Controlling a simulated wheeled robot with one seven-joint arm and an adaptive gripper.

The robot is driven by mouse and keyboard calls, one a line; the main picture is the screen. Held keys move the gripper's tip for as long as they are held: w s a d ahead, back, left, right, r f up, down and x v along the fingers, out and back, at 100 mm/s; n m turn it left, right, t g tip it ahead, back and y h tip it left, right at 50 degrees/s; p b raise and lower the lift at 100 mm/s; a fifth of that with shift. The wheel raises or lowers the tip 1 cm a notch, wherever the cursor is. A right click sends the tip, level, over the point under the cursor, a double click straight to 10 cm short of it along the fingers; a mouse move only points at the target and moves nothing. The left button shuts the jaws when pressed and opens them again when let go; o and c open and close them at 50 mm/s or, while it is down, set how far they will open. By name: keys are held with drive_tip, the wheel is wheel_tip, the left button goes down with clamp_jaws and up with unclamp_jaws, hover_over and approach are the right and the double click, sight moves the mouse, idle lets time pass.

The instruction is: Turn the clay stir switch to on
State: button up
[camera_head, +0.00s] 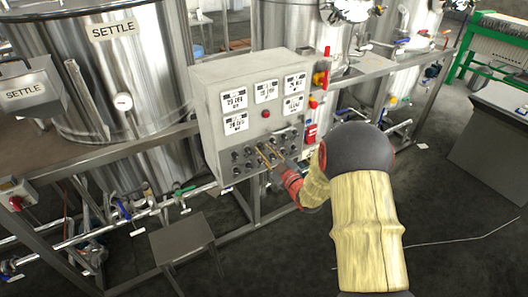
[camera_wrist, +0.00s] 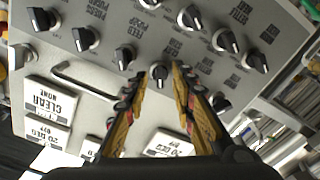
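The grey control panel (camera_head: 215,130) carries rows of small black rotary switches on its lower face. In the wrist view, which looks upside down, one black switch (camera_wrist: 160,73) sits between my fingertips. My gripper (camera_wrist: 161,72) is open, a finger on each side of that switch; I cannot tell whether they touch it.
Neighbouring switches (camera_wrist: 190,18) crowd close around. A bar handle (camera_wrist: 85,85) and white display plates (camera_wrist: 50,100) are on the same face. Steel tanks (camera_head: 120,60), pipes and a grey stool (camera_head: 182,238) stand around.

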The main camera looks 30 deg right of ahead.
drive_tip(key=shift+w, duration=0.5)
clamp_jaws()
